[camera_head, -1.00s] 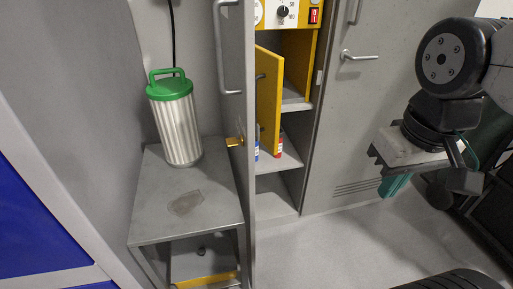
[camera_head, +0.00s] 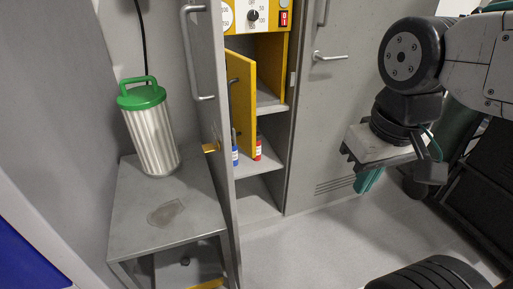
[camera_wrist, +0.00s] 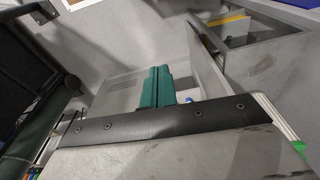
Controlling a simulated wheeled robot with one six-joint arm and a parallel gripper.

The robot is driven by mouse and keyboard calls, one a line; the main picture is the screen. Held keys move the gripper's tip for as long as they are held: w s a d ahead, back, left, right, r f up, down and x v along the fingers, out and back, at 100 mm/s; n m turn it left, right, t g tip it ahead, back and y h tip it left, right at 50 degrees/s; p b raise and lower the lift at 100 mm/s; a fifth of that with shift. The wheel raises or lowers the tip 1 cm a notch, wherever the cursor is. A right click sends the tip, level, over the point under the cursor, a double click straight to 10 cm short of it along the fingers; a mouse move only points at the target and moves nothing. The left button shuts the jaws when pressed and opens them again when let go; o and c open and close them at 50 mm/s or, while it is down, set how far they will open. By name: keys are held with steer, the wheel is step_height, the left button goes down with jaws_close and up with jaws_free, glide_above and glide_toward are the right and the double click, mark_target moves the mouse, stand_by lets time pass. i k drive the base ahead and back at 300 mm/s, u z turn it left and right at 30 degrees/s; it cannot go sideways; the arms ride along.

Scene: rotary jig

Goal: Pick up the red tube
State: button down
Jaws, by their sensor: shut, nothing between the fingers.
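The red tube (camera_head: 257,148) stands upright on a grey shelf inside the open cabinet, at the centre of the head view. A blue tube (camera_head: 235,156) stands to its left, partly covered by the grey door edge. My gripper (camera_head: 366,180) hangs in the air to the right of the cabinet, well apart from the tubes. Its teal fingers are shut with nothing between them. They also show in the wrist view (camera_wrist: 156,87), where the red tube cannot be made out.
A yellow inner door (camera_head: 241,95) stands open above the shelf. The grey outer door (camera_head: 215,110) is swung open beside the cabinet. A metal canister with a green lid (camera_head: 150,130) stands on a grey stand (camera_head: 135,215) at left. The floor (camera_head: 310,245) in front is clear.

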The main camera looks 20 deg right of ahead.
mark_target(258, 134)
steer(key=u, duration=0.15)
steer(key=k, duration=0.4)
steer(key=z, duration=0.7)
steer(key=i, duration=1.45)
steer(key=u, duration=0.7)
